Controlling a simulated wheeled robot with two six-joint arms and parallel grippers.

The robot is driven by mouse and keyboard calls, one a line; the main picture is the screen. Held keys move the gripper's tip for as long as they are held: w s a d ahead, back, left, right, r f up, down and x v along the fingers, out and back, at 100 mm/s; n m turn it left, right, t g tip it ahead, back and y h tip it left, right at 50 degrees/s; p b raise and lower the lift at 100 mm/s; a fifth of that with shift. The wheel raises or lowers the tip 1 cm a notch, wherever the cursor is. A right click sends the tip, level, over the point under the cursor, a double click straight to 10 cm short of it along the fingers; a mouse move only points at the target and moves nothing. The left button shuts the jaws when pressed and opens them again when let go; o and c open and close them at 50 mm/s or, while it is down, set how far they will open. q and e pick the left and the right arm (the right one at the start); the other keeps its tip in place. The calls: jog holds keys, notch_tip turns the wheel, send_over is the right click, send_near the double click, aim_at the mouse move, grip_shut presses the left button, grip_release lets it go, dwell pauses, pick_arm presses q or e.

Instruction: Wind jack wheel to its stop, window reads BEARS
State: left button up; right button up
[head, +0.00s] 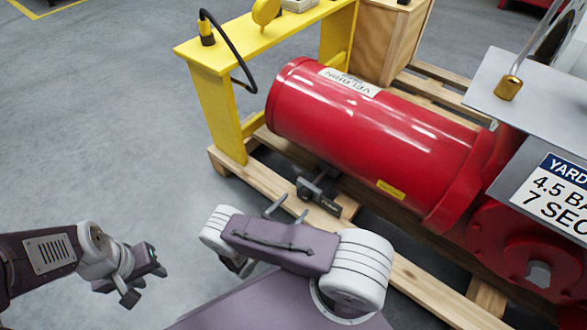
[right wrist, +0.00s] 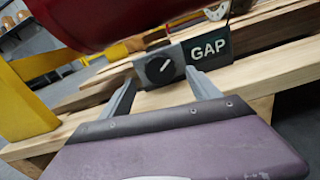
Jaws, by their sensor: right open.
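A small dark jack (head: 318,190) sits on the pallet's near plank, beneath the red cylinder (head: 365,135). In the right wrist view its dark wheel (right wrist: 160,65) carries a pale pointer mark, and the window (right wrist: 210,49) beside it reads GAP. My right gripper (head: 291,206) is open in front of the jack. In the right wrist view its two fingers (right wrist: 161,82) stand left and right of the wheel's lower part, with space between them; contact cannot be told. My left gripper (head: 142,278) is open and empty over the floor at the lower left.
A yellow frame (head: 225,110) with a black cable stands at the cylinder's left end. The wooden pallet (head: 415,287) runs under everything. A wooden crate (head: 385,40) stands behind. A grey plate and a sign (head: 555,195) overhang at the right. The floor at left is clear.

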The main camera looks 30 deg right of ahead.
jog(key=p+v, duration=0.1)
jog(key=v, duration=0.4)
jog(key=s+r+m+g+y+p, duration=0.1)
jog(key=r+m+g+y+p, duration=0.1)
jog(key=r+p, duration=0.5)
jog(key=s+d+r+m+g+y+p, duration=0.1)
jog(key=r+m+g+p, duration=0.3)
jog(key=r+p, duration=0.4)
jog(key=s+r+m+g+y+p, duration=0.2)
jog(key=r+p, duration=0.5)
jog(key=r, duration=0.9)
jog(key=shift+s+d+m+g+y+p, duration=0.2)
jog(key=shift+s+m+g+y+p, duration=0.15)
jog(key=shift+m+g+y, duration=0.6)
jog(key=shift+g, duration=0.25)
